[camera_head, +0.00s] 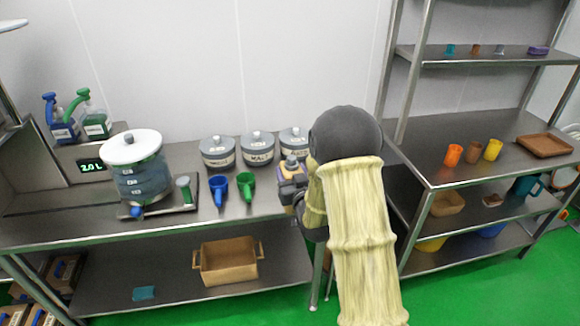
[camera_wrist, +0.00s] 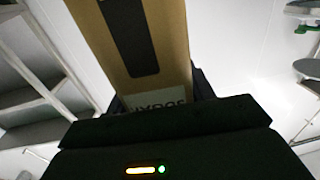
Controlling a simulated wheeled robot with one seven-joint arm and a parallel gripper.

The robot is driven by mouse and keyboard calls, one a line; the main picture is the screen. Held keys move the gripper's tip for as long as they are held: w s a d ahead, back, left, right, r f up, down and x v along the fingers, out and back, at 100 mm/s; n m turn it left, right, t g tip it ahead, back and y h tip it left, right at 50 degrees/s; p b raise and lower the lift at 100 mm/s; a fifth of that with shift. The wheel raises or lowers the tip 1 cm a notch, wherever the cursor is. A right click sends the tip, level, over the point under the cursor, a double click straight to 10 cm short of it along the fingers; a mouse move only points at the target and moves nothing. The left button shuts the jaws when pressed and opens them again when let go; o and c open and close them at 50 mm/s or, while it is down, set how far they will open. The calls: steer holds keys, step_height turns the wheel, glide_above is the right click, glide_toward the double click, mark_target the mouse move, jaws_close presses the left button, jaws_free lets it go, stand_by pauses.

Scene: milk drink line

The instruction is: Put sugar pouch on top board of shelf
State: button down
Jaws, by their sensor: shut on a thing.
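My gripper (camera_wrist: 158,98) is shut on the sugar pouch (camera_wrist: 165,40), a brown pack with a dark stripe and a pale label. The pouch fills the upper middle of the wrist view. In the head view my gripper (camera_head: 288,192) is by the right end of the long counter, largely hidden by my own arm. The metal shelf (camera_head: 410,85) stands at the right of the head view. Its highest board in view (camera_head: 465,60) carries a small teal cup, a brown cup, a grey item and a purple item. The pouch is apart from this board.
The shelf's middle board (camera_head: 470,175) holds an orange cup (camera_head: 453,155), brown and yellow cups and a brown tray (camera_head: 545,145). On the counter (camera_head: 50,228) stand lidded canisters (camera_head: 218,152), blue and green scoops and a large dispenser (camera_head: 140,170). The upper board has bare room at its left.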

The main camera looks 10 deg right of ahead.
steer(key=s+f+p, duration=0.1)
steer(key=s+f, duration=0.2)
steer(key=f, duration=0.8)
steer(key=s+f+h+p, duration=0.1)
steer(key=s+f+p, duration=0.1)
steer(key=f, duration=0.9)
steer(key=shift+s+m, duration=0.4)
steer(key=shift+s, duration=0.5)
steer(key=shift+w, duration=0.1)
